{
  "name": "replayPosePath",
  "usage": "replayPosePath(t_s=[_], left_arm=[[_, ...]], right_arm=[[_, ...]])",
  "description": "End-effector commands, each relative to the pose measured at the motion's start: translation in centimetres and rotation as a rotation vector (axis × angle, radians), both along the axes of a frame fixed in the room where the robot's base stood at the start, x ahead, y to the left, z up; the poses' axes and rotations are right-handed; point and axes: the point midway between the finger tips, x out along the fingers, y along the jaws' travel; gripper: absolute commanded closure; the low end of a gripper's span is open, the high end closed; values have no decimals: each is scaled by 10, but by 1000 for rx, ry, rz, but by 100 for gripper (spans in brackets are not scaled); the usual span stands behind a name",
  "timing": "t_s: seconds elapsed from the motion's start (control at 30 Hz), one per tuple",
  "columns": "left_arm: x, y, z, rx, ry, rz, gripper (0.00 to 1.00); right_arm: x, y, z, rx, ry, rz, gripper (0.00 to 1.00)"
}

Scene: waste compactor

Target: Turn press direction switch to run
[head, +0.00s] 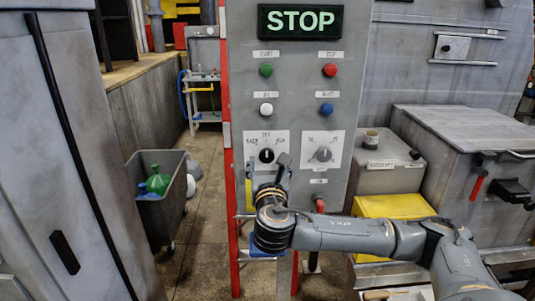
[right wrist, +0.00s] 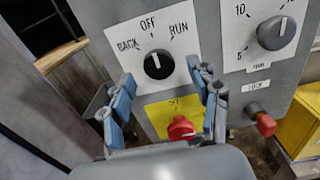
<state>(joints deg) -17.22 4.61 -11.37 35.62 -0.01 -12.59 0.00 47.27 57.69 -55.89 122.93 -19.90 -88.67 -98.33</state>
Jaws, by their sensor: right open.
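The press direction switch is a black rotary knob (right wrist: 158,64) on a white plate marked BACK, OFF and RUN. Its white pointer line points up towards OFF. In the head view the knob (head: 266,155) is on the left of the grey control panel (head: 300,100). My right gripper (right wrist: 165,98) is open and empty, its two fingers apart below and to either side of the knob. In the head view my right gripper (head: 268,165) is in front of the panel just below the knob. I cannot tell whether it touches. My left gripper is not in view.
A red knob (right wrist: 181,128) on a yellow plate is between and below the fingers. A grey dial (right wrist: 276,33) and a red lock handle (right wrist: 265,124) are to the right. A bin (head: 160,205) with green bottles stands left. Buttons are above.

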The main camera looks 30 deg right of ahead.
Motion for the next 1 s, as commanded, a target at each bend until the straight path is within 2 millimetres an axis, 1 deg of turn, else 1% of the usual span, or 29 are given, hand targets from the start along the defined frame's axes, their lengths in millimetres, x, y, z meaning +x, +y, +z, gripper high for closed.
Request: replayPosePath(t_s=[0.03, 0.1, 0.2, 0.33, 0.57, 0.67, 0.7, 0.77, 0.8, 0.83, 1.0], left_arm=[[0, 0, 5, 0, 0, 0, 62], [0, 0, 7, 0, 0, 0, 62], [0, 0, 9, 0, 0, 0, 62], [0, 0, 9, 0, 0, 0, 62], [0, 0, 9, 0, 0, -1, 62], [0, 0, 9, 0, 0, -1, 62], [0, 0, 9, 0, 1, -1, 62], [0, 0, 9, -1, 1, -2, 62], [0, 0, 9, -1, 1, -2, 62], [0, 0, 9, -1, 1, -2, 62], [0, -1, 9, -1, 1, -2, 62]], right_arm=[[7, -5, 2, -2, 1, -3, 39], [14, -9, 2, 0, 1, -2, 39], [21, -13, 0, 0, 1, -1, 39], [25, -15, -1, 0, 2, 1, 39], [26, -15, -1, 1, 2, 1, 39], [26, -15, -1, 1, 2, 1, 57], [26, -15, -1, 1, 2, 1, 65], [26, -15, -1, 1, 2, 1, 77], [26, -15, -1, 1, 2, 1, 85], [26, -15, -1, 1, 2, 1, 92], [26, -15, -1, 4, 0, 1, 93]])
